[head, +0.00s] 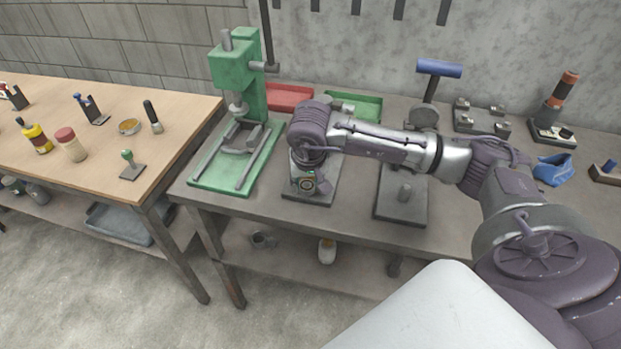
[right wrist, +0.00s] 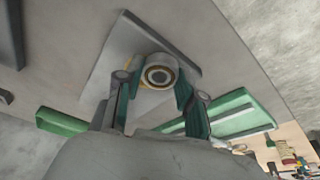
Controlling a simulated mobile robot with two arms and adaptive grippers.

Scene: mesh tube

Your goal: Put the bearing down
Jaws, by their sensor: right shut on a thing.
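The bearing (right wrist: 160,71), a metal ring with a dark centre, sits between the two green fingertips of my right gripper (right wrist: 158,90) in the right wrist view. The gripper is shut on it. The bearing is over a light grey plate (right wrist: 115,57) with a dark bar along one edge. A tan ring shows around the bearing's lower side; I cannot tell whether the bearing touches it. In the head view my right gripper (head: 303,186) points down over a grey base plate (head: 325,185) on the metal bench, and hides most of what it holds. My left gripper is not in view.
A green press (head: 235,80) stands left of the gripper. A tool with a blue handle (head: 438,69) stands on a dark plate (head: 402,208) to the right. Red (head: 290,97) and green (head: 355,105) trays lie behind. A wooden table (head: 100,100) stands at left.

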